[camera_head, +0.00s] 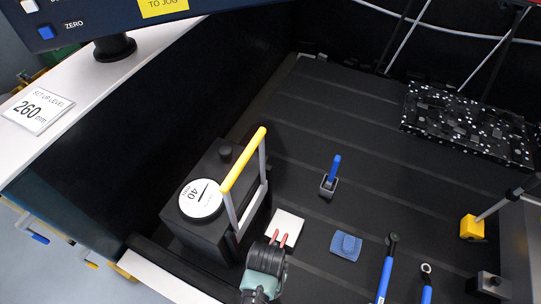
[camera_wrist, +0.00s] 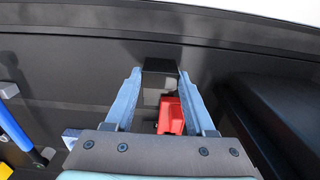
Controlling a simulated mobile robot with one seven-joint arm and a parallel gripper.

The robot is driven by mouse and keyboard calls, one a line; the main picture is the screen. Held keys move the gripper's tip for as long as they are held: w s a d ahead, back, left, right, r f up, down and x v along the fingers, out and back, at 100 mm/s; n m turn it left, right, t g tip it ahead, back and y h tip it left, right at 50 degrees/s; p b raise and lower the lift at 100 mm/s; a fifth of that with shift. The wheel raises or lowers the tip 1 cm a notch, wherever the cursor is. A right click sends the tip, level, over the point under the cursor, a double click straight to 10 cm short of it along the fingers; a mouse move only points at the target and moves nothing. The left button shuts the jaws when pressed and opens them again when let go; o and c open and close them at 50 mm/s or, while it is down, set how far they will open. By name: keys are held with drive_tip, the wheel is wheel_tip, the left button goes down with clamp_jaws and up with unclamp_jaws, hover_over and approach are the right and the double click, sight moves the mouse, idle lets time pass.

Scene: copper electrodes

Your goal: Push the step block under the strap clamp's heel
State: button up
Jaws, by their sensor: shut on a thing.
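My gripper (camera_wrist: 158,78) shows in the wrist view with two pale blue-grey fingers. A dark square piece (camera_wrist: 160,66) sits between the fingertips, and the jaws are shut on it; I cannot tell whether it is the step block. A red part (camera_wrist: 172,116) shows between the fingers, nearer the palm.
A black block with a yellow handle (camera_head: 244,160) and a round white dial (camera_head: 200,198) stands left of my gripper. A small blue-handled device (camera_head: 329,184), a blue block (camera_head: 346,245) and blue-handled tools (camera_head: 385,277) lie to the right. A yellow block (camera_head: 472,228) is farther right.

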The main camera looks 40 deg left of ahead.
drive_tip(key=shift+s+a, duration=0.15)
drive_tip(key=shift+a, duration=0.4)
drive_tip(key=shift+s+a, duration=0.15)
drive_tip(key=shift+a, duration=0.35)
drive_tip(key=shift+a, duration=0.1)
drive_tip(key=o, duration=1.3)
drive_tip(key=shift+o, duration=0.2)
drive_tip(key=shift+r, duration=0.1)
wheel_tip(320, 180, up, 7)
drive_tip(key=p, duration=0.7)
wheel_tip(320, 180, up, 13)
drive_tip(key=b, duration=0.2)
